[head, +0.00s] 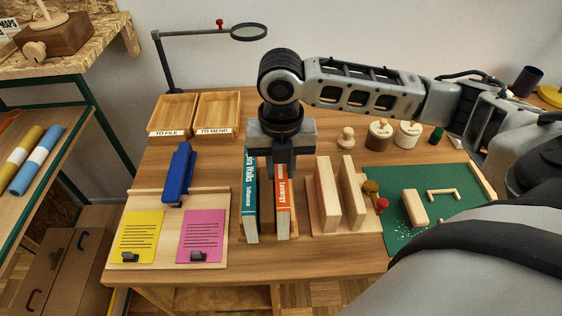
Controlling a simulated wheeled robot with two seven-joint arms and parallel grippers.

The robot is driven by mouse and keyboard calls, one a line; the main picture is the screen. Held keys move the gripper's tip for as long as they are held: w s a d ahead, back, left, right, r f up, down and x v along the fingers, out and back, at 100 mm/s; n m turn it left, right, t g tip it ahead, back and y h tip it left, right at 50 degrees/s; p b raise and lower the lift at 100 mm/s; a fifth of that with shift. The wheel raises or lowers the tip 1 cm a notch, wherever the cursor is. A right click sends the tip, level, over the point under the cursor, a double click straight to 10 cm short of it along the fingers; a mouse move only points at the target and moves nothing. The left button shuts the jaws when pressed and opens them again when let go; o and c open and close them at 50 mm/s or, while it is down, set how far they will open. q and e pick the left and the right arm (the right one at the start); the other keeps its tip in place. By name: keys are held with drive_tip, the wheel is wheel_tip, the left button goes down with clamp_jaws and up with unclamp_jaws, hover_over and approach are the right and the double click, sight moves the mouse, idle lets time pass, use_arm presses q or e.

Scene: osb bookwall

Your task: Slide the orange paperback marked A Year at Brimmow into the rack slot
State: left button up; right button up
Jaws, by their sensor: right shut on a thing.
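An orange book (283,211) stands upright, its spine towards me; the lettering is only partly legible, so I cannot confirm the title. My right gripper (277,172) comes down from above and is shut on the upper part of this book, which hides its top. A teal book (250,205) stands upright to its left, with a narrow gap between them. Right of the orange book, a pale wooden rack (318,229) has two upright boards with a narrow open slot between them. I cannot tell whether the orange book touches the surface below. My left gripper is not in view.
A board with yellow (139,232) and pink (202,231) notes and a blue tool (179,174) lies left. Two labelled trays (194,131) stand behind, beside a magnifier lamp (249,32). Right are a green mat (450,193) with wooden pieces and lidded pots (379,135).

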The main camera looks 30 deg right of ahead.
drive_tip(key=shift+f, duration=0.4)
drive_tip(key=o, duration=1.2)
drive_tip(key=shift+c, duration=0.2)
drive_tip(key=shift+r, duration=0.1)
